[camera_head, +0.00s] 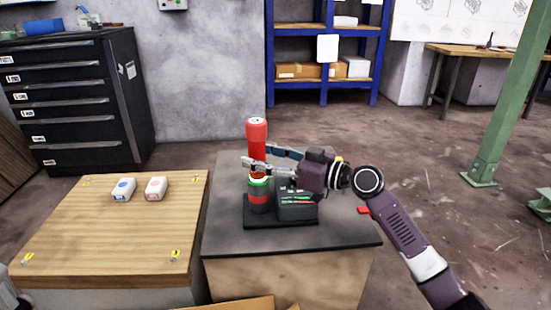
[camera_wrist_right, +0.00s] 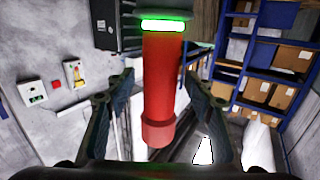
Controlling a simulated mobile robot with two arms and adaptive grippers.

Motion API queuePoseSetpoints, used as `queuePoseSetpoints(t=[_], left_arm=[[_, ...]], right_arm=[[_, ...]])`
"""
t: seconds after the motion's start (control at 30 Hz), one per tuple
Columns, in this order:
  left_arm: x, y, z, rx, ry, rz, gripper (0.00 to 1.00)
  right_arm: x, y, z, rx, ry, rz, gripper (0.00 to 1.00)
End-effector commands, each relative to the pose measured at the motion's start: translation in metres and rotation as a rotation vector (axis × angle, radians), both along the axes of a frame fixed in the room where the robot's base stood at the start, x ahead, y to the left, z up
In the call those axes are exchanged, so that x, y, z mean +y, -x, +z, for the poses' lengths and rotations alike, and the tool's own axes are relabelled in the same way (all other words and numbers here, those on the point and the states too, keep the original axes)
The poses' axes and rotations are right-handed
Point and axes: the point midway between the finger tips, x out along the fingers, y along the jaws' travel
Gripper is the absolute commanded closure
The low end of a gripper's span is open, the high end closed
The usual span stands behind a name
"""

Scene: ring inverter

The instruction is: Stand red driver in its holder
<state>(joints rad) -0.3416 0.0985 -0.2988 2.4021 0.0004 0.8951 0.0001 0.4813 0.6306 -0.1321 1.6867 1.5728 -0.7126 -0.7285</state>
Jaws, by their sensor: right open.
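The red driver (camera_head: 257,133) stands upright in its holder (camera_head: 259,203), a dark and red cup with a green rim, on the dark-topped cabinet. My right gripper (camera_head: 256,157) is open, with one finger on each side of the driver's shaft. In the right wrist view the driver (camera_wrist_right: 160,85) runs between the two spread fingers, with gaps on both sides. A bright green ring (camera_wrist_right: 162,25) glows where the driver meets the holder. Part of the shaft is hidden behind a finger in the head view. My left gripper is out of view.
A black unit (camera_head: 297,207) with green and red marks stands beside the holder on the same base. A wooden-topped table (camera_head: 110,235) at left bears two small white devices, one marked blue (camera_head: 123,189), one pink (camera_head: 156,188). The cabinet top (camera_head: 350,237) is clear in front.

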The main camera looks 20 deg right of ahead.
Motion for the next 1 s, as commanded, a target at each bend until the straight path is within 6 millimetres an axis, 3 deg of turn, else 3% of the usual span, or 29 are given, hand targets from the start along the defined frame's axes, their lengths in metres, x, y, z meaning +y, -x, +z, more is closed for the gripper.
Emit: queuePoseSetpoints(t=[0.5, 0.9, 1.0], left_arm=[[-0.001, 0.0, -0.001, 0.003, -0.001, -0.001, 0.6], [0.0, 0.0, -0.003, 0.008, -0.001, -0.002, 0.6], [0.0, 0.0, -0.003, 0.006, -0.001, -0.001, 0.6]], right_arm=[[-0.063, 0.073, 0.003, -0.002, -0.001, 0.0, 0.51], [-0.075, 0.086, 0.005, -0.006, -0.002, 0.0, 0.51], [-0.071, 0.08, -0.006, -0.004, -0.013, -0.044, 0.51]])
